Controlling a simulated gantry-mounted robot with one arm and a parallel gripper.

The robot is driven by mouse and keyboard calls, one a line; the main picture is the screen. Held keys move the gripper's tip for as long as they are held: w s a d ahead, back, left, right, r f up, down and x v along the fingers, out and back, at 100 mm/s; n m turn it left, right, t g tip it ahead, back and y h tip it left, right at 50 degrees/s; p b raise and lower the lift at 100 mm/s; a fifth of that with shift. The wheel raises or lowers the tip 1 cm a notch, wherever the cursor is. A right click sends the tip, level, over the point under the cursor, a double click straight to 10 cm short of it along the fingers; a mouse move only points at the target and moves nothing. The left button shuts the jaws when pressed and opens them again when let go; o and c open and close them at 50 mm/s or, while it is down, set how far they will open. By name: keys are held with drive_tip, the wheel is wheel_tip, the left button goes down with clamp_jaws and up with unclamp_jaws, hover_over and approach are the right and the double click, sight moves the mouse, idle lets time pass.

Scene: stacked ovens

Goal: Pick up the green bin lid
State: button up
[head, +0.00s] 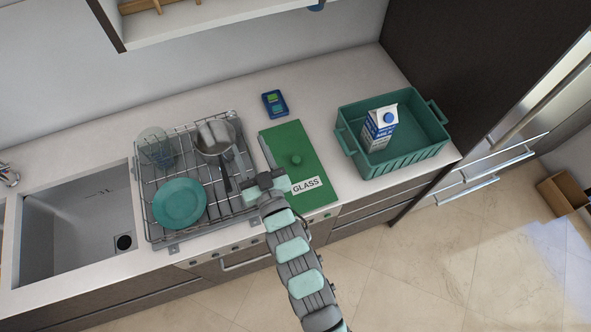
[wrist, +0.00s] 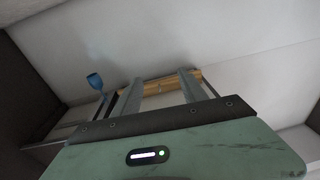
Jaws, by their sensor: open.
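The green bin lid (head: 287,139) lies on the counter in the head view, between the dish rack and the green bin. It has a round knob (head: 295,159) in its middle and a white "GLASS" label (head: 305,185) near its front edge. My gripper (head: 262,177) appears over the lid's left front side, near the rack's right edge; its height above them is hard to tell. In the wrist view my gripper (wrist: 160,88) has its two fingers apart with nothing between them. The lid is not in the wrist view.
The dish rack (head: 156,234) holds a teal plate (head: 180,204), a pot (head: 215,137) and a glass bowl (head: 155,148). The green bin (head: 405,158) holds a milk carton (head: 380,128). A blue device (head: 275,103) lies behind the lid. A shelf (head: 190,23) hangs above.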

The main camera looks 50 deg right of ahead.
drive_tip(key=s+d+f+m+g+b, duration=0.1)
drive_tip(key=s+d+f+g+b, duration=0.1)
drive_tip(key=s+d+f+g, duration=0.35)
drive_tip(key=m+g+b, duration=0.2)
approach(296, 160)
drive_tip(key=x, duration=0.4)
drive_tip(key=shift+w+r+p, duration=0.2)
drive_tip(key=shift+w+p, duration=0.1)
drive_tip(key=shift+w, duration=0.15)
drive_tip(key=shift+s+f+p+x, duration=0.1)
drive_tip(key=shift+p+x, duration=0.05)
drive_tip(key=shift+x, duration=0.7)
drive_tip(key=shift+s+f+p+x, duration=0.1)
drive_tip(key=shift+s+p+x, duration=0.05)
drive_tip(key=shift+x, duration=0.7)
drive_tip(key=shift+s+f+p+x, duration=0.1)
drive_tip(key=shift+p+x, duration=0.05)
drive_tip(key=shift+x, duration=0.7)
drive_tip(key=shift+w+d+f, duration=0.15)
drive_tip(key=shift+w+d, duration=0.2)
drive_tip(key=shift+d, duration=0.05)
clamp_jaws()
